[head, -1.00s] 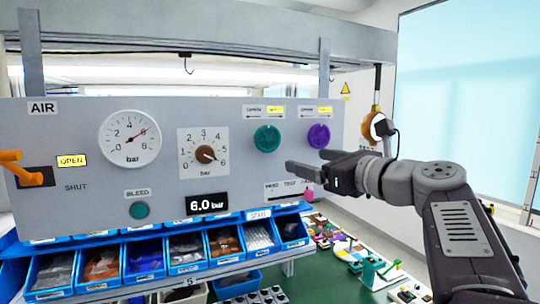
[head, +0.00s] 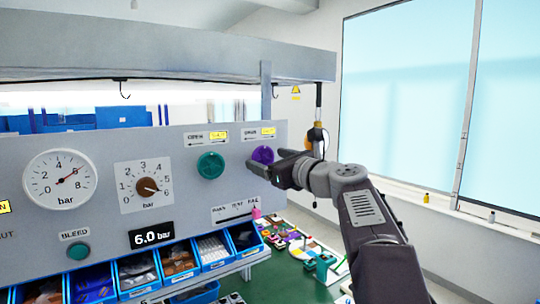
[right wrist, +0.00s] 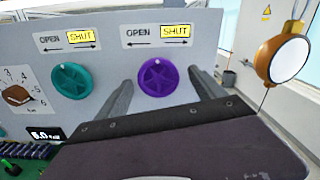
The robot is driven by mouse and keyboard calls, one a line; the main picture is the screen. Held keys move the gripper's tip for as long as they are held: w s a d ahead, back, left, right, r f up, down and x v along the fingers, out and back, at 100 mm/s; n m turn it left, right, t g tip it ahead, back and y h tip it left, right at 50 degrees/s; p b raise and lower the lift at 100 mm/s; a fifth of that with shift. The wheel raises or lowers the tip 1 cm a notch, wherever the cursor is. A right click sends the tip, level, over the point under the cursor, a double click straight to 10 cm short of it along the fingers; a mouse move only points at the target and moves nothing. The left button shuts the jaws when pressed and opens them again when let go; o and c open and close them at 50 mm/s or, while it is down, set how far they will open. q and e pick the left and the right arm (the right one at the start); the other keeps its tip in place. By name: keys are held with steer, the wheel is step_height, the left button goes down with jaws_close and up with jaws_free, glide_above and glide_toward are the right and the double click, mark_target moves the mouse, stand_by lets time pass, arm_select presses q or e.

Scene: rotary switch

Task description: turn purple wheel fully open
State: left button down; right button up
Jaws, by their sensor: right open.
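The purple wheel (head: 263,155) is a round knob on the grey panel, right of the teal wheel (head: 210,165). In the right wrist view the purple wheel (right wrist: 158,78) shows a star-shaped face, and the label above it (right wrist: 158,36) reads OPEN and SHUT, with SHUT lit yellow. My right gripper (head: 268,167) is open in front of the purple wheel, its fingers partly covering it in the head view. In the right wrist view its fingers stand to the left and right of the wheel, which looks clear of them. My left gripper is out of view.
The grey panel (head: 110,210) also holds a pressure gauge (head: 60,178), a selector dial (head: 147,187) and a green bleed button (head: 78,251). A round orange-rimmed thing (right wrist: 283,56) hangs right of the panel. Blue bins (head: 180,262) sit below.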

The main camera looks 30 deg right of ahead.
steer(key=shift+s+d, duration=0.1)
steer(key=shift+d, duration=0.1)
steer(key=shift+a, duration=0.4)
steer(key=c, duration=1.4)
steer(key=shift+o, duration=0.2)
steer(key=shift+d, duration=0.1)
